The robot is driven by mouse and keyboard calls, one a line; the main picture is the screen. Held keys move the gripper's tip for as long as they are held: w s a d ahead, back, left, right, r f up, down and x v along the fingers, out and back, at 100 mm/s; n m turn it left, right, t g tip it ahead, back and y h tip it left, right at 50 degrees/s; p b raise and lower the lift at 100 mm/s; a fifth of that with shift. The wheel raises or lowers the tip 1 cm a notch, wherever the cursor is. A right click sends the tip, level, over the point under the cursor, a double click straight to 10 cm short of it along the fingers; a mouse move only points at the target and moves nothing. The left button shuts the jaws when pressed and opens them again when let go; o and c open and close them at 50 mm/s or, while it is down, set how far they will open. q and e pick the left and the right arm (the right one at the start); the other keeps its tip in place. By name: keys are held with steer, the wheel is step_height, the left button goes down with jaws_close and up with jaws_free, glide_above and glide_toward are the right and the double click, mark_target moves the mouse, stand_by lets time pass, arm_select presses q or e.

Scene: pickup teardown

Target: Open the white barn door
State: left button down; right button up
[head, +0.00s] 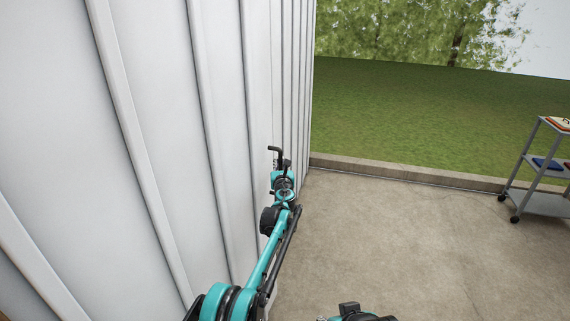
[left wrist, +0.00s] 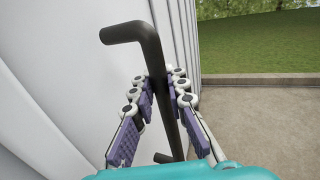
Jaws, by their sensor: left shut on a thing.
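The white barn door (head: 225,110) is a tall ribbed panel filling the left of the head view. Its surface also shows in the left wrist view (left wrist: 75,85). A black bar handle (left wrist: 152,55) with a bent end stands out from the door near its right edge; its top shows in the head view (head: 273,149). My left gripper (head: 283,167) is at the handle. In the left wrist view its purple-padded fingers (left wrist: 163,92) lie on both sides of the bar, shut on it. My right gripper is not in view.
Right of the door's edge is open space with a concrete floor (head: 400,230), a low curb (head: 400,171) and grass (head: 420,110) beyond. A grey wheeled cart (head: 545,203) with items on its shelves stands at the far right. The floor between is clear.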

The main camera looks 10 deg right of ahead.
arm_select(q)
steer(key=shift+w+a+f, duration=0.1)
steer(key=shift+w+a, duration=0.05)
steer(key=shift+a, duration=0.2)
steer(key=c, duration=1.7)
jaws_free()
steer(key=shift+o, duration=1)
steer(key=shift+a, duration=0.1)
steer(key=shift+d, duration=0.2)
steer(key=shift+s, duration=0.4)
steer(key=s+a, duration=0.1)
steer(key=s, duration=1)
steer(key=shift+s, duration=0.2)
